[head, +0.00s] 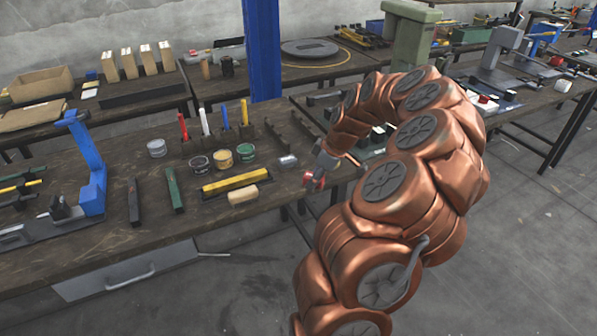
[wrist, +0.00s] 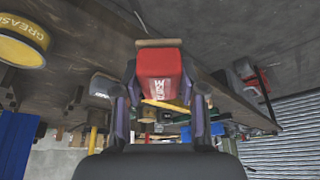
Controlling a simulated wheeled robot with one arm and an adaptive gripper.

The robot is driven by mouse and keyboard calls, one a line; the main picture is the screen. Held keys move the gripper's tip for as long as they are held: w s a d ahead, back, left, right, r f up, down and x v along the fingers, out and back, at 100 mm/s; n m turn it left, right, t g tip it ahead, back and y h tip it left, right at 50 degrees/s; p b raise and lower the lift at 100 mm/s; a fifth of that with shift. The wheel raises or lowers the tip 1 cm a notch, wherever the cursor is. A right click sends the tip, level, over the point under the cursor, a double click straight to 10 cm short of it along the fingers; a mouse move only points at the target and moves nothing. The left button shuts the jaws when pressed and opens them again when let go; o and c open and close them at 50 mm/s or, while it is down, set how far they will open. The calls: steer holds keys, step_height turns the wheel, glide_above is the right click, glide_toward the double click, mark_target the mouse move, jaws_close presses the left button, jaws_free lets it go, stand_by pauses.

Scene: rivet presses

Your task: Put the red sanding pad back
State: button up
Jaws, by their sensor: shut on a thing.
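The red sanding pad (wrist: 160,70) is a red block with pale lettering and a tan strip along one edge. In the wrist view it sits between the two fingers of my gripper (wrist: 160,90), which is shut on it. In the head view my gripper (head: 319,176) is over the right end of the workbench, with a bit of the red pad (head: 309,179) showing at its tip. I cannot tell from the head view how high it is above the bench.
On the workbench are a yellow bar (head: 230,183) in a dark tray, a tan block (head: 243,195), and small tins, including a yellow one (head: 223,154) and a green one (head: 245,152). Upright coloured sticks stand behind them. A blue press (head: 88,165) stands left. The bench front has clear room.

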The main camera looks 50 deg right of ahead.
steer(key=p, duration=0.2)
glide_above(295, 180)
steer(key=s, duration=0.1)
steer(key=shift+s+d+f, duration=0.1)
steer(key=shift+d+f, duration=0.1)
steer(key=shift+f, duration=0.2)
steer(key=shift+a+f+p, duration=0.1)
steer(key=shift+f+p, duration=0.5)
steer(key=shift+f, duration=1.15)
steer(key=shift+f, duration=0.15)
steer(key=o, duration=1.1)
